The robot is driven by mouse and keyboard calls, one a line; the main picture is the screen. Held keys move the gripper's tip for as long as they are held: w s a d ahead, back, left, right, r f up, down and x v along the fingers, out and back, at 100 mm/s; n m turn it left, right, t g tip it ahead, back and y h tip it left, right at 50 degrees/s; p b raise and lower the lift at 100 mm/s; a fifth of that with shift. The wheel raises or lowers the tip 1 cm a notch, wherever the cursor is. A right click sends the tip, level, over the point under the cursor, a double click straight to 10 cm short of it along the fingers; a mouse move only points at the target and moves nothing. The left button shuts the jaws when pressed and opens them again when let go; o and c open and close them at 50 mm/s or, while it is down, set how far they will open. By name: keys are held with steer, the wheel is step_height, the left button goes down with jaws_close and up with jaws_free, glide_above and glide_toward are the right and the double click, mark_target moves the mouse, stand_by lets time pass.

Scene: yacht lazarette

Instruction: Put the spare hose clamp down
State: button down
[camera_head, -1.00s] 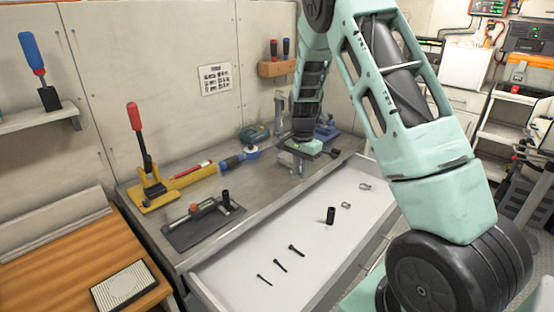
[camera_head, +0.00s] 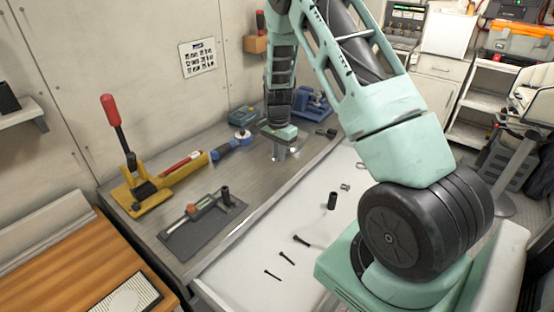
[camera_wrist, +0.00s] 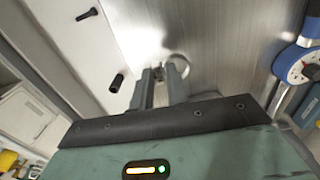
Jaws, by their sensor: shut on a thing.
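My gripper (camera_head: 279,154) points down at the grey metal workbench (camera_head: 255,172), left of the white drawer-like surface. In the wrist view, its two fingers (camera_wrist: 170,74) are close together on the spare hose clamp (camera_wrist: 183,62), a small shiny metal ring. The ring shows just beyond the fingertips, low over or touching the bench; I cannot tell which. The part between the fingers is hidden. In the head view, the clamp is too small to make out clearly.
The white surface (camera_head: 262,245) holds a black socket (camera_head: 332,200), several dark bolts and small metal clamps (camera_head: 345,187). A blue round-dial tool (camera_head: 236,143) lies left of my gripper. A blue vise (camera_head: 312,101) stands behind.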

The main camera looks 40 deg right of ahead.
mark_target(278, 171)
steer(key=shift+f+p, duration=0.55)
steer(key=shift+f, duration=1.7)
steer(key=shift+f, duration=0.2)
steer(key=c, duration=1.4)
jaws_free()
steer(key=shift+o, duration=0.2)
steer(key=shift+r, duration=0.1)
